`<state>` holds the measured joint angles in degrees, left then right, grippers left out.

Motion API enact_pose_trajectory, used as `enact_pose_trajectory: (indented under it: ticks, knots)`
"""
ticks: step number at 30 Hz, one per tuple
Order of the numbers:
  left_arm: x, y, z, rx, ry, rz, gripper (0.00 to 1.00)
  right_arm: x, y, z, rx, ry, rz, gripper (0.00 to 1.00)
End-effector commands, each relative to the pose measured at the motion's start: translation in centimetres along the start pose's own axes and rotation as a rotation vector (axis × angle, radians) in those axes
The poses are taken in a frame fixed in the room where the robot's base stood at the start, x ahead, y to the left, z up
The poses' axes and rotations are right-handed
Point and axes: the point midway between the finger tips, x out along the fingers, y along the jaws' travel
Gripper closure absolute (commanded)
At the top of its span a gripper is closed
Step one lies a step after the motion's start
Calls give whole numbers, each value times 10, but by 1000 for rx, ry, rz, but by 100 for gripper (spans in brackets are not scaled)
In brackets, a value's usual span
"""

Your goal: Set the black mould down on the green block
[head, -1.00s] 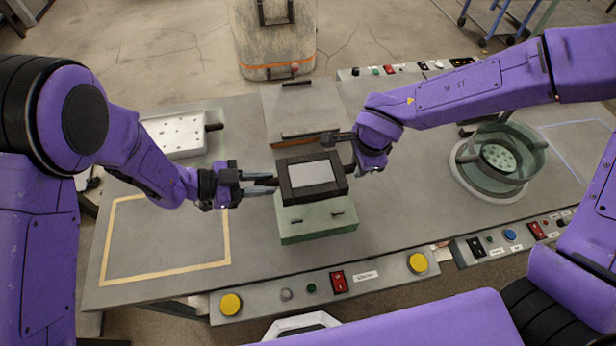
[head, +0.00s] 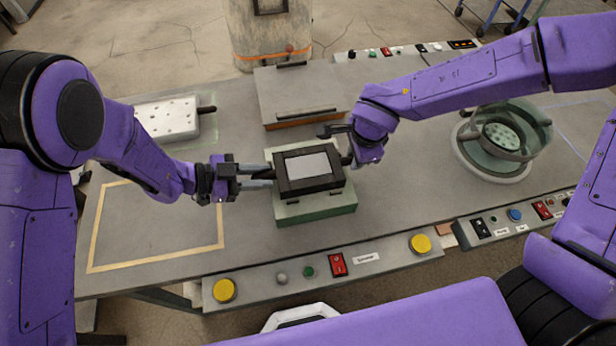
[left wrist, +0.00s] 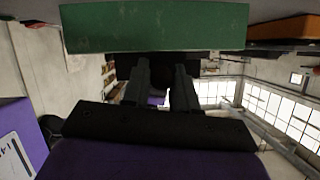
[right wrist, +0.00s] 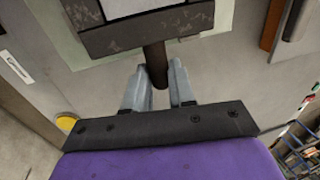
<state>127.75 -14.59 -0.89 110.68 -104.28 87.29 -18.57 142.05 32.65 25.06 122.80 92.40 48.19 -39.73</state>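The black mould (head: 290,188) has a pale grey top and a short dark handle at each side. It lies level on the green block (head: 318,212) and looks to touch it. The left wrist view shows the block (left wrist: 155,27) against the mould's dark side. My left gripper (head: 262,178) has its fingers apart around the left handle (head: 264,174). My right gripper (right wrist: 160,72) has its fingers on both sides of the right handle (right wrist: 154,58), with a narrow gap beside one finger. The mould (right wrist: 140,35) hides part of the block there.
Behind the block stands a grey-topped box (head: 297,88) with a handle. A white perforated tray (head: 167,119) is at the back left, and a round glass vessel (head: 510,140) at the right. A front panel (head: 310,275) carries buttons. The tape-outlined area (head: 155,230) is bare.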

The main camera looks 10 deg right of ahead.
Motion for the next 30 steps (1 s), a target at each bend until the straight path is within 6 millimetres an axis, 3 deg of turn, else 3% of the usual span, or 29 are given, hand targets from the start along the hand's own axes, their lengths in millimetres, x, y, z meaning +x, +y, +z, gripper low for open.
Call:
enact_pose_trajectory:
  ticks: [1,2,13,24,30]
  knots:
    - [0,0,-1,0,0,0,57,-1,0,0,0,0,-1,61]
    - [0,0,-2,0,0,0,47,-2,0,0,0,0,0,52]
    - [-8,-1,-2,0,0,-3,47,-2,0,0,0,0,0,52]
    - [-95,-1,-2,2,1,-6,47,-2,0,0,0,0,0,52]
    - [-119,0,-2,2,1,-1,47,-2,0,0,0,0,0,52]
